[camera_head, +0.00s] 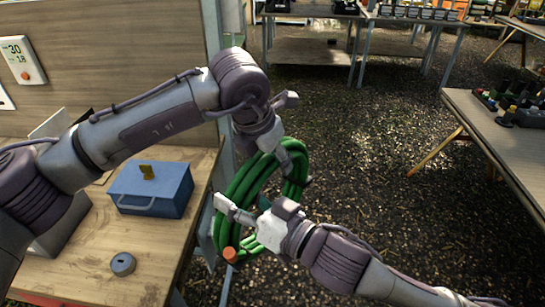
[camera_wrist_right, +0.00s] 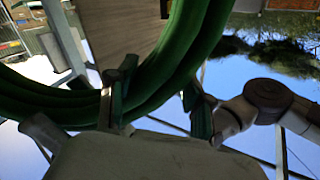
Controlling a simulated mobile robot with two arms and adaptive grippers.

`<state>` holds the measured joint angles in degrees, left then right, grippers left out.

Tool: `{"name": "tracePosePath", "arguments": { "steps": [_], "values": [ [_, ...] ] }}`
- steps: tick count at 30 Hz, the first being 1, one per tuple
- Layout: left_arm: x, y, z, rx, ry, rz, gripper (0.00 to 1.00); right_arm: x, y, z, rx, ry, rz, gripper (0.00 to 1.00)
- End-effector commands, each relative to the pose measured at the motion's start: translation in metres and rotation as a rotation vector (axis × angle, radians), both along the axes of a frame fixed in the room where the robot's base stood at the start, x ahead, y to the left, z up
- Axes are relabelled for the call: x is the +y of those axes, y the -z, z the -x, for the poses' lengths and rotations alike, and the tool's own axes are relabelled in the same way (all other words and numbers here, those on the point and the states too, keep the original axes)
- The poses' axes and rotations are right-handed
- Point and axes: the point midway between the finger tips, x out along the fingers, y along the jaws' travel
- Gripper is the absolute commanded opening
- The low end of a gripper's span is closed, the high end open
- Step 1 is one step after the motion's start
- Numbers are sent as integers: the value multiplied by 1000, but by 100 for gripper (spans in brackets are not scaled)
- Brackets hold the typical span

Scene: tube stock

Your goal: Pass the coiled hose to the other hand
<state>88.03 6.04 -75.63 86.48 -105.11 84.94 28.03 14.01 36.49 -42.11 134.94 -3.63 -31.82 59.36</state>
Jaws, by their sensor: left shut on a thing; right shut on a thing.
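The coiled green hose (camera_head: 233,190) hangs upright in the air beside the workbench, with an orange end at its bottom. My left gripper (camera_head: 291,160) is shut on the upper right part of the coil, its tips partly hidden. My right gripper (camera_head: 236,208) is shut on the coil's lower left part. In the right wrist view the green hose (camera_wrist_right: 165,70) runs close in front of the right gripper (camera_wrist_right: 112,95). Part of my left arm shows to the right there.
A wooden workbench (camera_head: 88,278) at left holds a blue box (camera_head: 150,190) and a small grey ring-shaped thing (camera_head: 123,264). A table (camera_head: 510,145) with small dark items stands at right. The gravel floor (camera_head: 385,150) between is open.

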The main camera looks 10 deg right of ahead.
Motion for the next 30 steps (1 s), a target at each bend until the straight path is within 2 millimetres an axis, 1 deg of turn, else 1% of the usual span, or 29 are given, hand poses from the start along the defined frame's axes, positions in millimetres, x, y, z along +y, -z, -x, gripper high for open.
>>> {"name": "tracePosePath", "arguments": {
  "steps": [1, 6, 7, 8, 9, 13, 14, 24, 26, 30],
  "values": [
    [-4, 0, 4, 6, 12, 3, 32, 1, -4, 0, -12, -4, -2, 0],
    [-5, 1, 6, 8, 15, 5, 3, 1, -5, 0, -14, -4, -2, 0],
    [-5, 1, 6, 9, 15, 5, 0, 1, -5, 0, -15, -4, -3, 0],
    [-5, 1, 6, 9, 16, 6, 0, 1, -5, 0, -15, -4, -3, 0],
    [-6, -1, 6, 7, 16, 9, 0, 1, -5, 0, -15, -5, -3, 56],
    [-5, -1, 5, 6, 14, 8, 0, 1, -4, 0, -12, -4, -2, 77],
    [-5, -1, 5, 5, 13, 7, 0, 1, -4, 0, -12, -4, -3, 80],
    [-3, -1, 3, 3, 9, 6, 0, 0, -1, 1, 10, -6, -23, 80],
    [-3, -1, 3, 2, 9, 5, 0, -2, -1, 2, 39, -14, -68, 80],
    [-3, -1, 3, 2, 9, 5, 0, -12, 1, 10, 151, -42, -269, 80]
  ]
}}
